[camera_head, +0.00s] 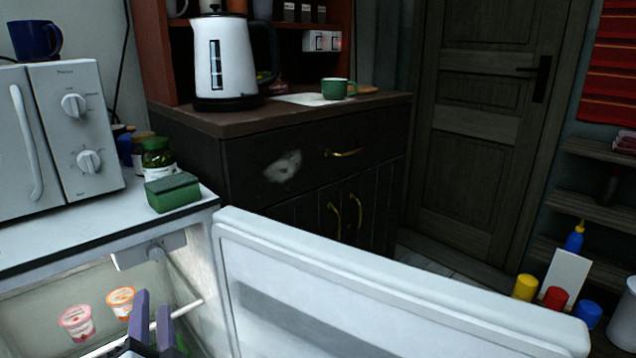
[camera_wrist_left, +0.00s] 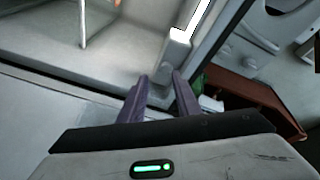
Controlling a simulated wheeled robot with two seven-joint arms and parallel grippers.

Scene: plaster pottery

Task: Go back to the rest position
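My left gripper (camera_head: 152,306) is low in the head view, in front of the open fridge, near its inner right side. Its two purple fingers stand apart with nothing visible between them. In the left wrist view the same gripper (camera_wrist_left: 161,82) has a clear gap between its fingers, and pale fridge surfaces lie beyond it. My right gripper is not in view.
The white fridge door (camera_head: 390,300) stands open across the lower right. Two yogurt cups, one pink (camera_head: 76,322) and one orange (camera_head: 121,302), stand inside the fridge. A microwave (camera_head: 60,135) and green sponge (camera_head: 172,192) are on top. A dark cabinet (camera_head: 290,165) stands behind.

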